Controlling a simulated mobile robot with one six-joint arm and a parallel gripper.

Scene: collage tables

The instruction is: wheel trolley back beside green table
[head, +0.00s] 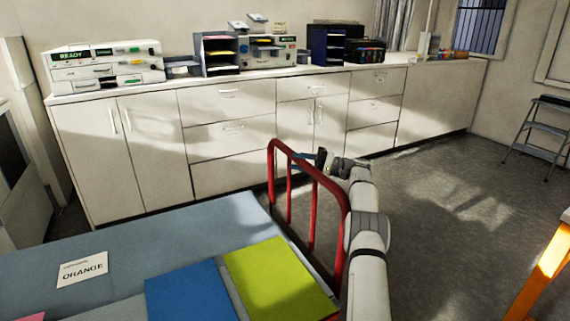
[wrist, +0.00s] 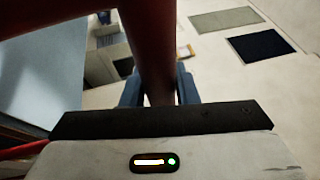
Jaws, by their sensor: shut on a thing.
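The trolley shows by its red tubular handle (head: 331,187), which stands upright at the right end of a blue-grey top (head: 215,222). I cannot tell whether that top is the trolley's own deck or a table behind the rail. My gripper (head: 308,160) is shut on the handle's upper bar. In the wrist view the dark red bar (wrist: 150,45) runs between the blue fingers (wrist: 158,92). The trolley's wheels are hidden. I see no table that is clearly green.
An ORANGE card (head: 82,270), a blue sheet (head: 190,292) and a yellow-green sheet (head: 278,280) lie on the top. White cabinets (head: 235,140) line the back wall. An orange-edged table (head: 545,268) and a step stool (head: 540,135) stand right. Grey floor (head: 440,215) between is clear.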

